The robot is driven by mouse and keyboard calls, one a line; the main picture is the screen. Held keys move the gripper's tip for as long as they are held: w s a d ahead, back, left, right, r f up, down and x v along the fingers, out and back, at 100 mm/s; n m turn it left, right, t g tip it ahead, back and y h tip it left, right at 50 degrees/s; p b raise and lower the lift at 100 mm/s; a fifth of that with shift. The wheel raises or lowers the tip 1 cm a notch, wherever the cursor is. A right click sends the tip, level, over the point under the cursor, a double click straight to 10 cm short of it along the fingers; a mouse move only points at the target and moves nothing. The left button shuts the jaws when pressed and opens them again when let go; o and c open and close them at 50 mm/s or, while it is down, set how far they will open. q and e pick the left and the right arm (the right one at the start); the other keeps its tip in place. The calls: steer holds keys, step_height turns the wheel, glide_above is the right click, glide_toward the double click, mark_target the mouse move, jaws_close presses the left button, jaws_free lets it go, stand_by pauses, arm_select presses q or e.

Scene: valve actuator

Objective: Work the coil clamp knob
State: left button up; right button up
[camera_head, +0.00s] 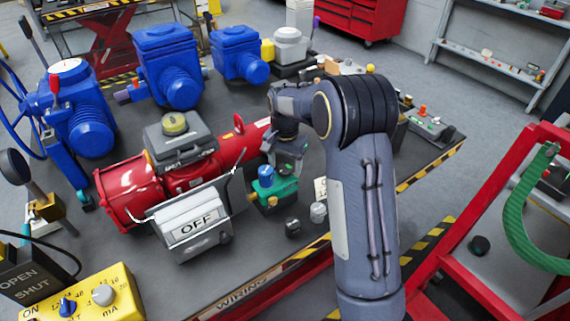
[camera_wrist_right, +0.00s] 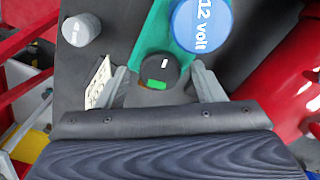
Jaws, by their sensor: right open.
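A round black knob (camera_wrist_right: 165,70) with a white mark and a green patch shows in the wrist view, beside the blue "12 volt" coil (camera_wrist_right: 203,24) on a green body (camera_wrist_right: 153,34). I take it for the coil clamp knob. My right gripper (camera_head: 287,161) is open over it, one finger on each side, with visible space between fingers and knob. I cannot tell its height above the knob. In the head view the blue coil (camera_head: 266,173) and green body (camera_head: 270,190) show just below the gripper, which hides this knob. My left gripper is not in view.
A red actuator (camera_head: 182,176) and a grey box marked OFF (camera_head: 195,223) stand close on the left. A dark knob (camera_head: 293,227) and a grey knob (camera_head: 318,211) stand near the table's striped front edge. Blue actuators (camera_head: 168,68) stand behind.

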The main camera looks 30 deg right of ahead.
mark_target(285, 168)
step_height(285, 168, up, 8)
steer(key=shift+f+b, duration=0.1)
steer(key=shift+b, duration=0.25)
stand_by(0.4)
steer(key=s+a+n+t+y, duration=0.2)
steer(key=s+a+n+t, duration=0.1)
steer(key=s, duration=1.1)
steer(key=s+a+r+n+t+y, duration=0.1)
steer(key=s+a+n, duration=0.5)
steer(key=s, duration=0.9)
steer(key=a+t, duration=0.1)
steer(key=a, duration=0.1)
steer(key=shift+s+a+t+y, duration=0.3)
steer(key=shift+t+y, duration=0.1)
